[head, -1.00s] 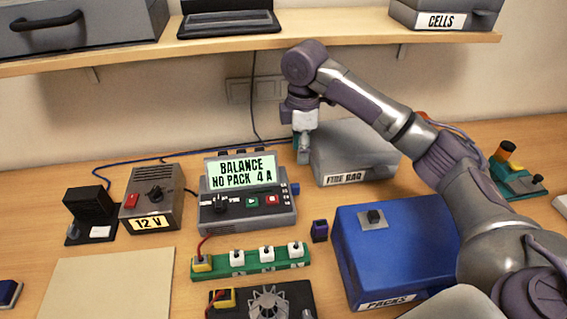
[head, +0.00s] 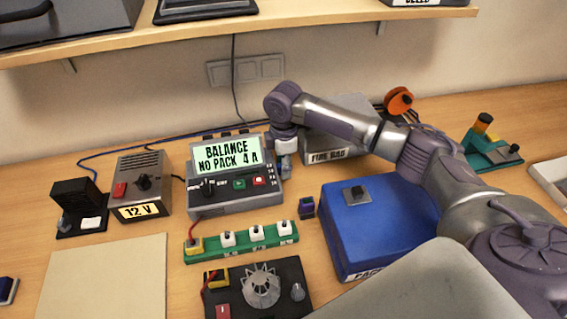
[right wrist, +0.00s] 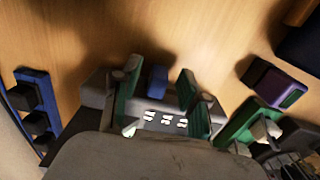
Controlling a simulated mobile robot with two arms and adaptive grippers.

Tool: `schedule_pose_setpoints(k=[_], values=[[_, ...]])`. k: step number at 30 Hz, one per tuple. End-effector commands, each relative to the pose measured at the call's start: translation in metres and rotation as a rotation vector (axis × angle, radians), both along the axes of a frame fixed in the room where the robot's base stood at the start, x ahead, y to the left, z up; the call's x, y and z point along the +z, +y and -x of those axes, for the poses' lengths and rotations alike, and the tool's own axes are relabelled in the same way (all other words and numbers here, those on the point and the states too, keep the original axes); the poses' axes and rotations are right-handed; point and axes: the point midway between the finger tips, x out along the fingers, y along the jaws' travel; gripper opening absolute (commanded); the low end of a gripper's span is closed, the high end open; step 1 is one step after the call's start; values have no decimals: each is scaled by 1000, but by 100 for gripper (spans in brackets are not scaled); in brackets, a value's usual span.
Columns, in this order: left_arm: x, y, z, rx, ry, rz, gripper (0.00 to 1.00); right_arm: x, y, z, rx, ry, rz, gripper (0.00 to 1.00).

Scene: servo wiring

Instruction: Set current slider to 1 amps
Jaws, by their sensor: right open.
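The grey charger (head: 232,200) stands mid-bench with its lit screen (head: 226,155) reading "BALANCE NO PACK 4 A". My right gripper (head: 285,163) points down at the charger's right edge and hides the blue slider knob there in the head view. In the right wrist view, the blue knob (right wrist: 157,78) shows between the two green fingers of my right gripper (right wrist: 158,97). The fingers are open, with a gap on each side of the knob. Small white markings lie on the casing near the knob. I cannot tell if the fingertips touch the casing. My left gripper is out of view.
The grey fire bag box (head: 325,146) stands just behind and right of the gripper. A blue packs box (head: 375,228) and a small dark purple block (head: 306,207) are to the right. A green strip (head: 240,241) lies in front. The 12 V supply (head: 145,183) is left.

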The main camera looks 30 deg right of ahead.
Motion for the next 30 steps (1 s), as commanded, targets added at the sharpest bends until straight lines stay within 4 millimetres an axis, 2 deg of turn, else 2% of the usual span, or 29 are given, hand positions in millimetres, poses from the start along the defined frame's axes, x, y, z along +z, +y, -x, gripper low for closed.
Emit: schedule_pose_setpoints(k=[9,11,17,18,26,30], values=[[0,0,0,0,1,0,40,-3,0,0,1,0,-1,44],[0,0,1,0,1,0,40,-3,0,0,1,0,-1,35],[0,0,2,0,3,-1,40,-3,1,0,1,0,-1,2],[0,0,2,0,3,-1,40,-3,1,0,1,0,-1,0],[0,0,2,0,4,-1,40,-3,1,0,1,0,-1,0],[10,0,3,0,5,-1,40,0,2,6,2,3,0,0]])
